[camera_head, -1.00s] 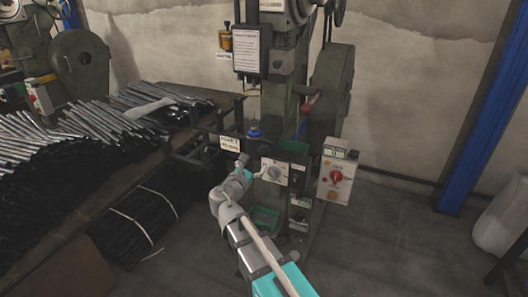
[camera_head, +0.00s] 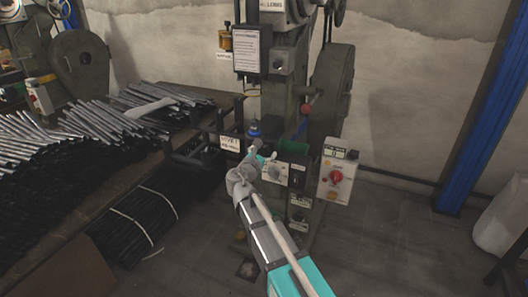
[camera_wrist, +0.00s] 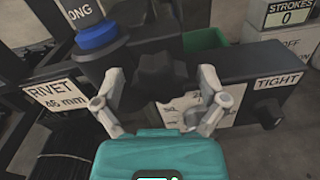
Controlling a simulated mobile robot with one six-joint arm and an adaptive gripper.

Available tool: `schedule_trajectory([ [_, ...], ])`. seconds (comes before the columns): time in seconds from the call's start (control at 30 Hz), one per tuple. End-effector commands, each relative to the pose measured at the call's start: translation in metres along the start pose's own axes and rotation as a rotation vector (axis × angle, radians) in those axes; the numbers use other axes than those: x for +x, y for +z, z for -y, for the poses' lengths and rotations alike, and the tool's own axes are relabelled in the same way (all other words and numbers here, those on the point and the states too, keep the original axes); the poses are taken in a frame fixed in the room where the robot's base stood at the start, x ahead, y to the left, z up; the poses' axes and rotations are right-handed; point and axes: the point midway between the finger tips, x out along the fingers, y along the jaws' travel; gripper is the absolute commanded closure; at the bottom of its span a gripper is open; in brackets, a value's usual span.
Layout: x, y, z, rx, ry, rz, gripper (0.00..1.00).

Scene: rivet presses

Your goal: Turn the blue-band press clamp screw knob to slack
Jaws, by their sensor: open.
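The press (camera_head: 285,110) with a blue band (camera_head: 254,134) stands in the middle of the head view. The blue band also shows at upper left in the wrist view (camera_wrist: 97,37). A black lobed knob (camera_wrist: 160,72) is at the centre of the wrist view, above a white plate (camera_wrist: 195,108) with partly hidden lettering beginning "SL". A "TIGHT" label (camera_wrist: 278,80) is to its right. My gripper (camera_wrist: 160,84) is open, one finger on each side of the lobed knob; contact cannot be told. In the head view my gripper (camera_head: 258,158) is at the press front.
A second black knob (camera_wrist: 268,110) is under the "TIGHT" label, close to my right finger. A "RIVET 46 mm" sign (camera_wrist: 58,95) is at left. A control box with a red button (camera_head: 337,178) is at right. A table of metal rods (camera_head: 100,125) is at left.

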Motion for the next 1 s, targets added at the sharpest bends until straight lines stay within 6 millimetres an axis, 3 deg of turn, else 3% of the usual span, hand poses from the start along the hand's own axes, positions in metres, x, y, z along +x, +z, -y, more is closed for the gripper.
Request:
schedule_trajectory([
  [0.07,-0.0001,0.0000,0.0001,0.000,0.000,0.000,0.10],
  [0.5,-0.0001,0.0000,0.0000,0.000,0.000,0.000,0.90],
  [0.77,0.0001,0.0001,-0.0001,-0.047,0.000,0.000,0.90],
  [1.0,0.0003,0.0001,-0.0003,-0.192,0.000,0.000,0.90],
])
